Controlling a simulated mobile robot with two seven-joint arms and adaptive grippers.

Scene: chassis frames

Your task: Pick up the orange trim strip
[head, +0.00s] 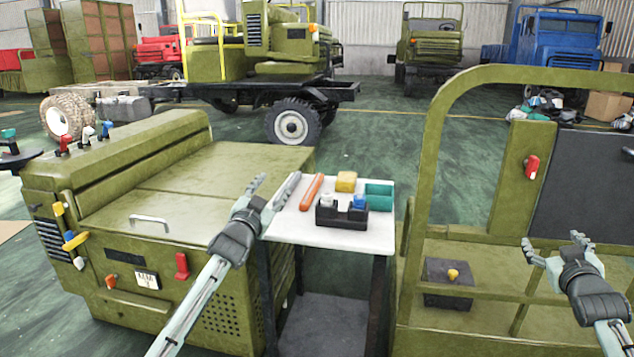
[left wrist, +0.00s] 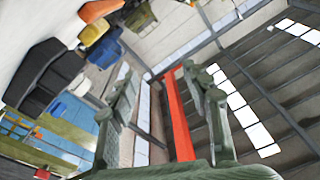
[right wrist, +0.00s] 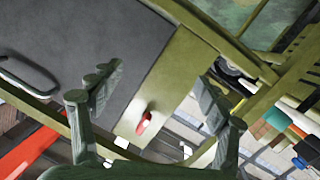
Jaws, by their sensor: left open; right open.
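The orange trim strip (head: 311,192) lies on the left part of a small white-topped stand (head: 330,237) in the head view. My left gripper (head: 272,188) is open at the left edge of the stand, just left of the strip, with its right-hand finger beside it. I cannot tell contact or height there. In the left wrist view a red bar (left wrist: 180,120) shows between the open fingers; I cannot tell whether it is the strip or background. My right gripper (head: 554,241) is open and empty at the far right, before the green frame.
A black organizer (head: 341,216), a yellow block (head: 346,181) and a teal bin (head: 379,190) stand right of the strip. A green cabinet (head: 160,190) borders the stand on the left. A green frame (head: 440,130) stands on the right.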

